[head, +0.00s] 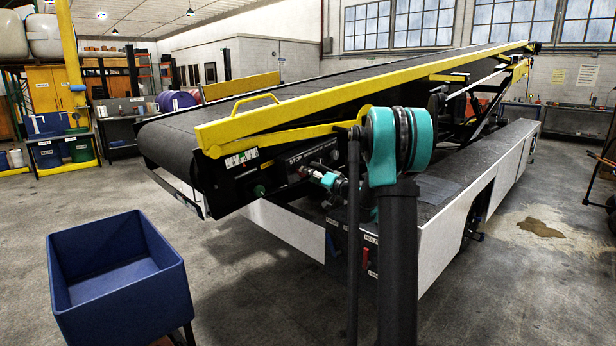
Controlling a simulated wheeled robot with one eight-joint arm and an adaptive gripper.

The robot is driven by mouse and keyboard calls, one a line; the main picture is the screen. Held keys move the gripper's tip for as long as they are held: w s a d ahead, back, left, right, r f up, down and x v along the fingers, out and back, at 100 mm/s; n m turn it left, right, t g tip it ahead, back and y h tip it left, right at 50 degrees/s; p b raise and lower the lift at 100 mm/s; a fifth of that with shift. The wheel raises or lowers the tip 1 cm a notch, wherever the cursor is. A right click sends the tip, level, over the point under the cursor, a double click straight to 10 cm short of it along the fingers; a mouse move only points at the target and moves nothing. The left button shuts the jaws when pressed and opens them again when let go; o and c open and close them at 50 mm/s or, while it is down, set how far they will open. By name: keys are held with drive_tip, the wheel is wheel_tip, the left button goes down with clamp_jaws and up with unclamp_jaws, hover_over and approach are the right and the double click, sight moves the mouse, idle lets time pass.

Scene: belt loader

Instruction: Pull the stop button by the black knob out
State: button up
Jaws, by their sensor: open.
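The belt loader's black control panel (275,172) is on the side of the conveyor's low end, under the yellow rail. White STOP lettering shows on it. The stop button's black knob cannot be made out against the dark panel near this lettering. A round green control (259,190) sits lower left on the panel. My gripper (306,172) is small and dark in this view, just right of and below the lettering, in front of the panel. It is open, and nothing shows between its fingers. I cannot tell whether it touches the panel.
The yellow rail (300,103) runs just above the panel. The loader's white body (440,250) lies below and right. A blue bin (118,275) stands at the front left. Open concrete floor lies between bin and loader. A brown puddle (540,228) is at the right.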

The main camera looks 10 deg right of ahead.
drive_tip(key=v, duration=1)
drive_tip(key=shift+s, duration=0.2)
drive_tip(key=shift+f, duration=0.1)
drive_tip(key=s+a+f+n+g+h, duration=0.1)
drive_tip(key=s+a+f+g, duration=0.4)
drive_tip(key=s, duration=0.5)
drive_tip(key=s+a+f+n+g+h, duration=0.1)
drive_tip(key=s+a+f+g+h, duration=0.1)
drive_tip(key=s+a+f, duration=0.7)
drive_tip(key=s+d+f+g+h, duration=0.1)
drive_tip(key=s+d+f+h, duration=0.1)
drive_tip(key=s, duration=0.6)
drive_tip(key=s+d+f+g+h, duration=0.1)
drive_tip(key=s+d+f+h, duration=0.1)
drive_tip(key=s+d+f, duration=0.2)
drive_tip(key=s+d+f+g+h, duration=0.1)
drive_tip(key=s+d+f+h, duration=0.1)
drive_tip(key=s, duration=0.9)
drive_tip(key=shift+s+d+f+g+h, duration=0.3)
drive_tip(key=shift+d+f+g+h, duration=0.1)
drive_tip(key=shift+d+f, duration=0.4)
